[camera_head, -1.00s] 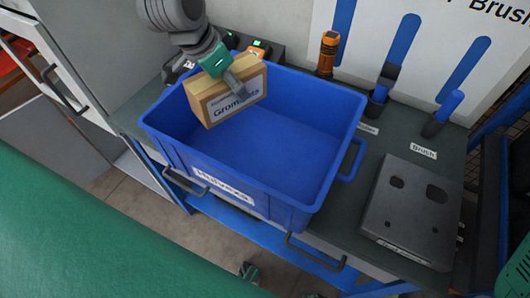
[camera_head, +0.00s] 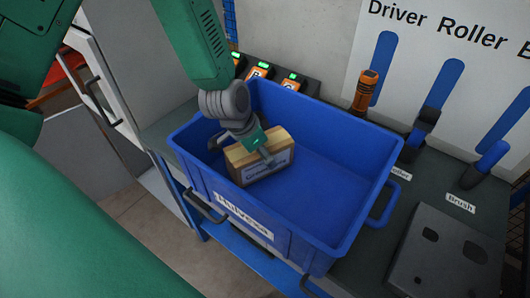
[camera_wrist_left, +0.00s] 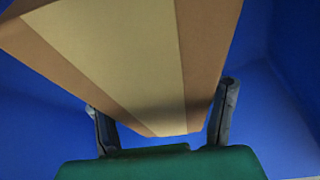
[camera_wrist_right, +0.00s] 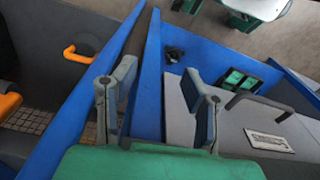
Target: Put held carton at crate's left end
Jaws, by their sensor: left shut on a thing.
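The carton (camera_head: 262,162) is a brown box with tape and a printed label, inside the left part of the blue crate (camera_head: 345,170). My left gripper (camera_head: 262,152) is shut on the carton from above. In the left wrist view the carton (camera_wrist_left: 135,60) sits between the two fingers (camera_wrist_left: 165,120), with blue crate walls around it. I cannot tell whether the carton touches the crate floor. The rest of the crate is empty. My right gripper (camera_wrist_right: 158,100) shows only in the right wrist view, with its fingers apart and nothing between them.
The crate stands on a dark bench top (camera_head: 412,180). A drawer handle (camera_head: 207,207) is below the crate's front left.

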